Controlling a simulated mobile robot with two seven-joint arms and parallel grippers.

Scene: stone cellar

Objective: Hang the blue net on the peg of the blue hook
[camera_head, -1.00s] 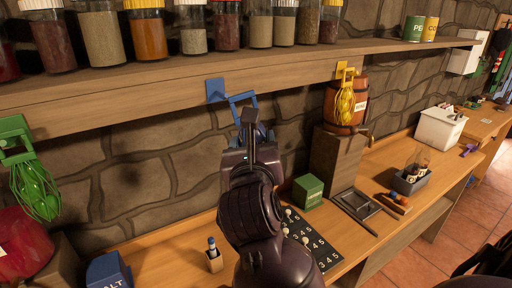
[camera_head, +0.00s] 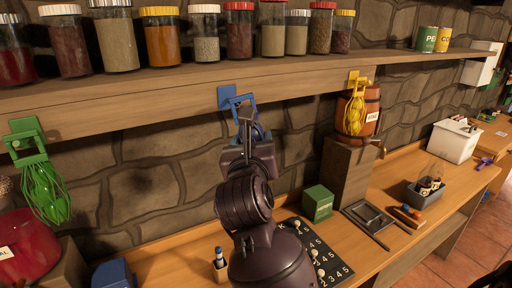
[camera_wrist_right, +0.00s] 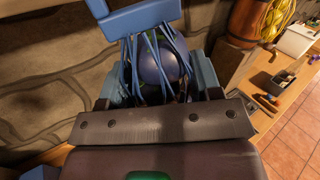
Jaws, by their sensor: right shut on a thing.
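The blue hook (camera_head: 227,96) is a small blue plate on the front edge of the shelf; its peg is hidden or too small to make out. The blue net (camera_head: 239,102) has a stiff blue loop on top, which overlaps the right part of the hook plate in the head view. I cannot tell whether the loop is around the peg. My right gripper (camera_head: 248,136) is shut on the net just below the shelf edge. In the right wrist view the net (camera_wrist_right: 146,60) hangs between the fingers with a dark round thing inside. My left gripper is not in view.
A green net (camera_head: 45,190) and a yellow net (camera_head: 355,112) hang from hooks on either side. Several spice jars (camera_head: 118,42) stand on the shelf (camera_head: 180,88) above. A barrel (camera_head: 371,112) on a block and a green box (camera_head: 318,204) are at the right.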

